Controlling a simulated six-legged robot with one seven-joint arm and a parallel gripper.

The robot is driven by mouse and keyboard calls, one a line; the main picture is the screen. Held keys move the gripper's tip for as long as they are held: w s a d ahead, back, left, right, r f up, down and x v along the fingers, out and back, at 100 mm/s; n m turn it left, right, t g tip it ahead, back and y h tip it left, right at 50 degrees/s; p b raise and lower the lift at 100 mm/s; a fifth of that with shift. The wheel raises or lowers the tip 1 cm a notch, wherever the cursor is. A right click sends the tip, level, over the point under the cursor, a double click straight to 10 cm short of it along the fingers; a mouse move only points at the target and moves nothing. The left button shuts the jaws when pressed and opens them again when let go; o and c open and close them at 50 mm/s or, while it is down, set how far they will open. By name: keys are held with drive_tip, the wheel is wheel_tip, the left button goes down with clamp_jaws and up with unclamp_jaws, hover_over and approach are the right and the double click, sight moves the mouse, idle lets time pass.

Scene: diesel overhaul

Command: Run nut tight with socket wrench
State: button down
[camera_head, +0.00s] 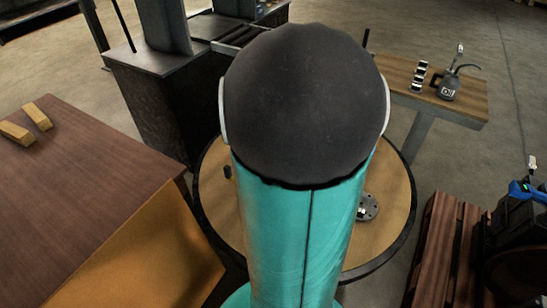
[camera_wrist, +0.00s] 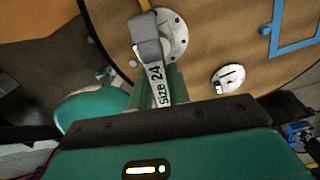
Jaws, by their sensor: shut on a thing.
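My gripper (camera_wrist: 165,104) is at the lower middle of the wrist view, shut on the socket wrench (camera_wrist: 157,85). The wrench has a pale strip marked "size 24", a grey block-like head (camera_wrist: 147,36) and a yellow part at the top edge. Its head overlaps the left side of a round metal flange (camera_wrist: 174,38) on the round table (camera_wrist: 215,45). I cannot tell whether it touches the flange. A second round metal piece (camera_wrist: 228,79) with a raised centre lies to the right. I cannot make out the nut. My arm hides the gripper in the head view.
A blue frame-like outline (camera_wrist: 291,30) lies on the table. In the head view, a brown workbench (camera_head: 75,150) with wooden blocks stands left, a dark machine (camera_head: 155,85) behind, a side table (camera_head: 470,102) with an oil can (camera_head: 449,86) back right, and a pallet (camera_head: 445,235) right.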

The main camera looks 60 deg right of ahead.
drive_tip(key=shift+m, duration=0.6)
